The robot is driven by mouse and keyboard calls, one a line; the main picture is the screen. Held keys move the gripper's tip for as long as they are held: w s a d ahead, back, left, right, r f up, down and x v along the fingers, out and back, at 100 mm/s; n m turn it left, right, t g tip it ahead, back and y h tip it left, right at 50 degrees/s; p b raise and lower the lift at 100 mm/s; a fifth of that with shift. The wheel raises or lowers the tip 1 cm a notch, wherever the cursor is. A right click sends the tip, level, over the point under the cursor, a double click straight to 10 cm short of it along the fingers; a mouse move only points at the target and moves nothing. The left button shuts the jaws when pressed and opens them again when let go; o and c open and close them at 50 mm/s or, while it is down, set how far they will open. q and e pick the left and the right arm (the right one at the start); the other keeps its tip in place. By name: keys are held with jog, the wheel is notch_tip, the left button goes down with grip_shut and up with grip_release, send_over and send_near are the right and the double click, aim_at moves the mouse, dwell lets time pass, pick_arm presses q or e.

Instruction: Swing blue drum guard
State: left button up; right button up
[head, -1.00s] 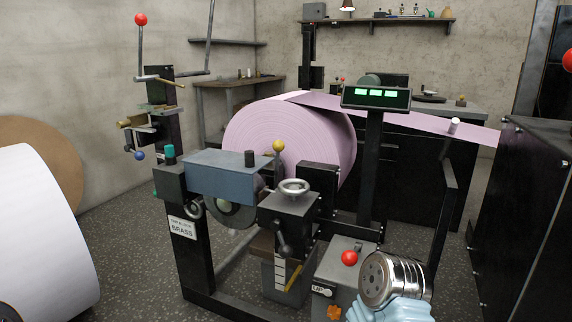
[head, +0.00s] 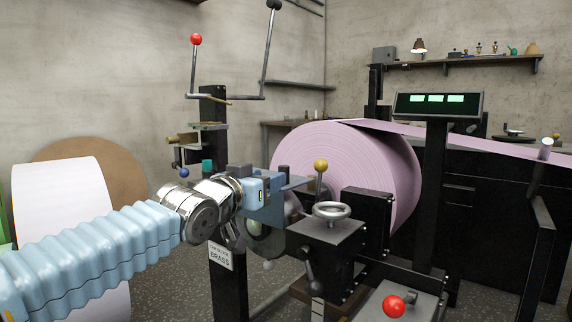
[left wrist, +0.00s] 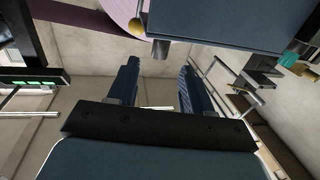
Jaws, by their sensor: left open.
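The blue drum guard (head: 298,182) sits on top of the black stand beside the pink roll, partly hidden behind my left wrist in the head view. In the left wrist view the blue panel (left wrist: 235,22) fills the top, with a dark round knob (left wrist: 160,48) at its edge. My left gripper (head: 262,192) is at the guard in the head view, its fingers hidden. In the left wrist view the two fingers of the left gripper (left wrist: 160,84) are apart and empty, pointing toward the knob, which lies just beyond their tips. My right gripper is not in view.
A yellow ball-topped lever (head: 321,166) and a grey handwheel (head: 332,210) stand right of the guard. The large pink roll (head: 350,170) is behind. A post with a red ball lever (head: 196,39) rises behind left. A red knob (head: 393,306) is in front.

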pick_arm(q)
jog(key=p+x, duration=0.2)
jog(key=x, duration=0.6)
jog(key=shift+w+f, duration=0.1)
jog(key=shift+w, duration=0.15)
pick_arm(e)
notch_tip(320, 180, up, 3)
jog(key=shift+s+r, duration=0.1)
pick_arm(q)
grip_shut()
